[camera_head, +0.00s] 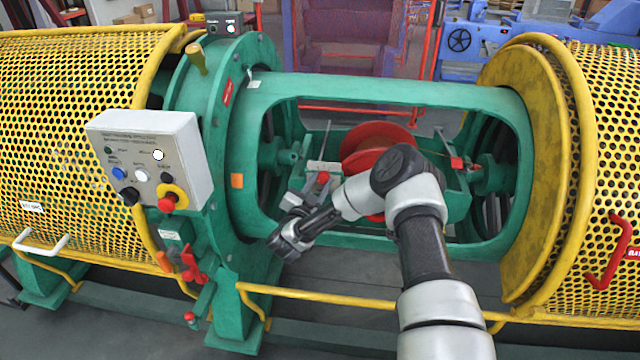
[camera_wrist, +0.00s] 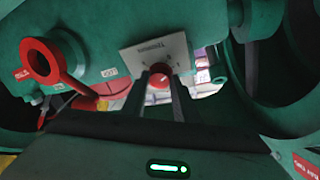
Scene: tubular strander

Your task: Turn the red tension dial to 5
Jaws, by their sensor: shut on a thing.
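The red tension dial (camera_wrist: 160,82) sits on a pale plate (camera_wrist: 150,57) marked with lettering and small scale marks. The scale numbers are too small to read. A small pale mark shows on the dial's face. My gripper (camera_wrist: 160,76) has one finger on each side of the dial and is shut on it. In the head view the dial (camera_head: 323,177) shows as a small red spot below its pale plate (camera_head: 320,166), inside the green cradle frame.
A red spool (camera_head: 375,138) lies behind my arm in the green frame (camera_head: 385,90). A control box (camera_head: 150,150) with buttons stands at left. Yellow mesh guards (camera_head: 80,100) flank both sides. A red ring-ended lever (camera_wrist: 45,62) is left of the dial.

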